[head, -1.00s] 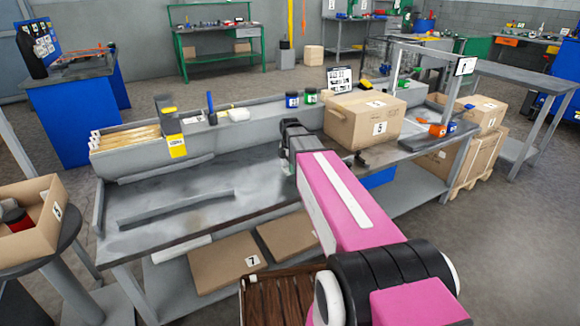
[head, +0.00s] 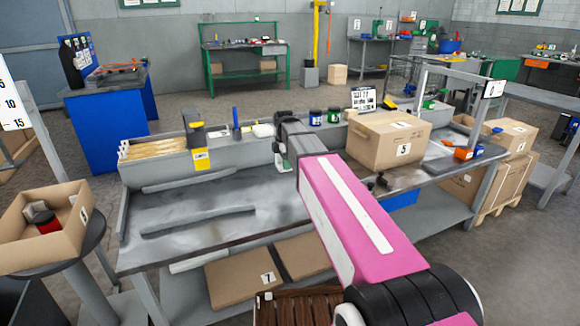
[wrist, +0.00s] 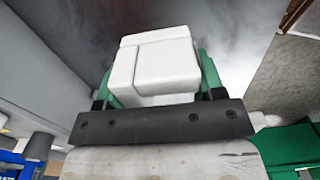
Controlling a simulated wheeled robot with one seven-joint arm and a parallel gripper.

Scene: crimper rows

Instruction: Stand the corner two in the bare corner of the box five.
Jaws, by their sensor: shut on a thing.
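The box five (head: 375,148) is a brown carton with a label reading 5, standing on the right half of the grey bench. Its top looks mostly closed, and I cannot make out a bare corner. My gripper (head: 283,158) is over the middle of the bench, left of the carton and apart from it. In the wrist view my gripper (wrist: 155,75) has its green fingers shut on a white block (wrist: 165,65) with a seam across its face. This may be the corner two, but no number shows. In the head view the block is mostly hidden by my arm.
Two grey strips (head: 197,221) lie on the bench's left half. Jars (head: 334,116) stand on the back ledge, with orange and blue items (head: 465,153) right of the carton. An open box (head: 70,240) sits on a stool at left. Flat cartons (head: 240,279) lie below.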

